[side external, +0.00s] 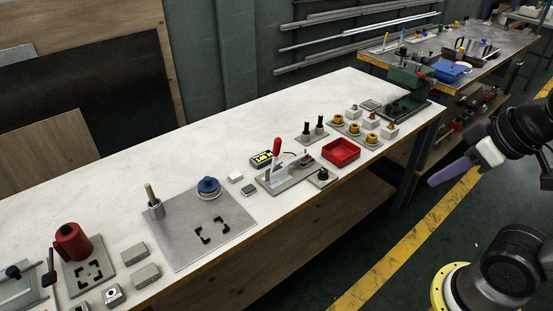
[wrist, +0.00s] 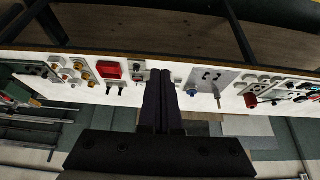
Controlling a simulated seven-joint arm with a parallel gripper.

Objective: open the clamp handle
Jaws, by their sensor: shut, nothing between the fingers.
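The toggle clamp (side external: 290,169) stands on a grey plate on the white bench, near its front edge. My gripper (side external: 432,183) is at the right in the side view, off the front of the bench and well apart from the clamp. In the wrist view my gripper (wrist: 160,72) shows its two dark fingers together, with nothing between them.
A red tray (side external: 341,152) and a small plate with a black knob (side external: 322,176) sit right of the clamp. A yellow-black meter (side external: 261,158) stands behind it. A blue knob (side external: 208,187) and a wooden-handled tool are left. Air in front of the bench is clear.

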